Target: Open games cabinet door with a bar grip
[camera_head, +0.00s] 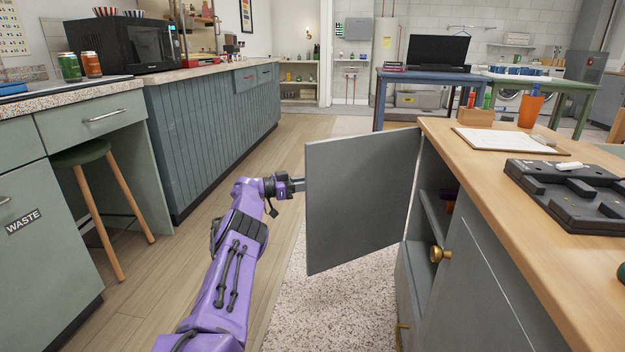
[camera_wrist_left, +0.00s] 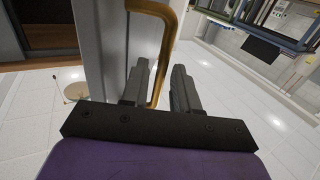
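The grey cabinet door (camera_head: 360,200) stands swung well out to the left of the wooden-topped cabinet (camera_head: 470,290), showing shelves inside. No bar grip shows on the door face seen in the head view. My left gripper (camera_head: 297,185) is at the door's free edge, its fingertips hidden behind the door. In the left wrist view, the brass bar grip (camera_wrist_left: 166,40) on the grey door panel (camera_wrist_left: 105,45) runs between the two fingers of my left gripper (camera_wrist_left: 160,80). The fingers stand apart with a gap beside the bar; firm contact is not visible. My right gripper is not in view.
A green stool (camera_head: 82,153) and grey counter (camera_head: 210,140) stand left. A beige rug (camera_head: 330,310) lies under the door, with open wooden floor (camera_head: 160,270) beside it.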

